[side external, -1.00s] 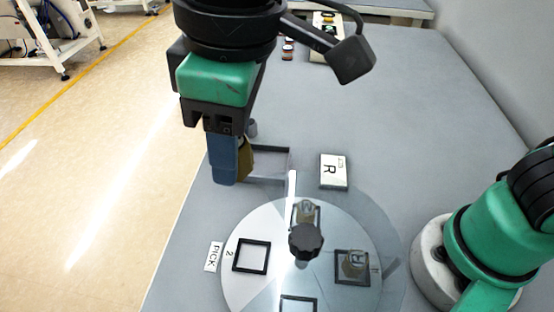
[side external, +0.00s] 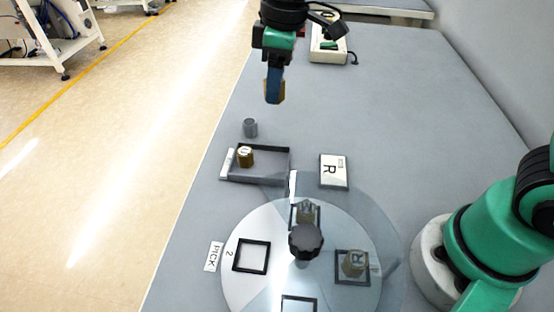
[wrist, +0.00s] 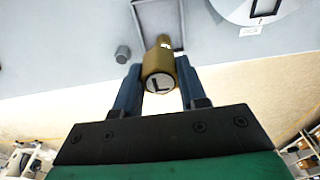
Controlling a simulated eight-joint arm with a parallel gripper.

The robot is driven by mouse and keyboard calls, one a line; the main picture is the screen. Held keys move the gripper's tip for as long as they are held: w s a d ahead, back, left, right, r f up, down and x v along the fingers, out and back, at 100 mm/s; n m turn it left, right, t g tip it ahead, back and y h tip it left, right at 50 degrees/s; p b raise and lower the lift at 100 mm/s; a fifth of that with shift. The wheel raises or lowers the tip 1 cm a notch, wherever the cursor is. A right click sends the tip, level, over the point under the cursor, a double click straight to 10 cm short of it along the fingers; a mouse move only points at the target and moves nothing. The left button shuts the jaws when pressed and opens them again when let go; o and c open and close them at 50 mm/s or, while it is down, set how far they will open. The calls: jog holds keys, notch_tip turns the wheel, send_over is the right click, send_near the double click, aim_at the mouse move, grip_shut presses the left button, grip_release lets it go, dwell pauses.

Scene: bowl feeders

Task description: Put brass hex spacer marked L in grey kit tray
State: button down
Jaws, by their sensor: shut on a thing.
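My gripper (side external: 274,98) is high over the far part of the table, beyond the grey kit tray (side external: 270,180). In the wrist view, its blue fingers (wrist: 158,92) are shut on a brass spacer (wrist: 158,65), whose pale end face shows an L. In the side view, only a brass edge of this spacer shows beside the fingers. Another brass spacer (side external: 245,156) stands in the left part of the tray; I cannot read its mark surely. The tray's wall also shows in the wrist view (wrist: 182,22).
A grey cylinder (side external: 250,127) stands just behind the tray. An R-marked card (side external: 334,171) lies right of it. A round turntable (side external: 240,290) with square nests, a dark knob (side external: 306,242) and a clear cover is in front. A control box (side external: 327,45) sits at the back.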

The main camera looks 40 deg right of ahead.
aim_at(273, 166)
notch_tip(273, 166, down, 15)
jog(key=shift+r, duration=0.1)
dwell(0.3)
jog(key=shift+c, duration=2.4)
grip_release()
jog(key=shift+f, duration=0.2)
notch_tip(273, 166, up, 12)
jog(key=s+d, duration=0.1)
jog(key=s+d+m+t+h, duration=0.1)
jog(key=s+d+m+t, duration=0.5)
jog(key=d+m, duration=0.2)
jog(key=shift+r+m, duration=0.25)
jog(key=shift+m, duration=0.25)
jog(key=shift+d, duration=0.1)
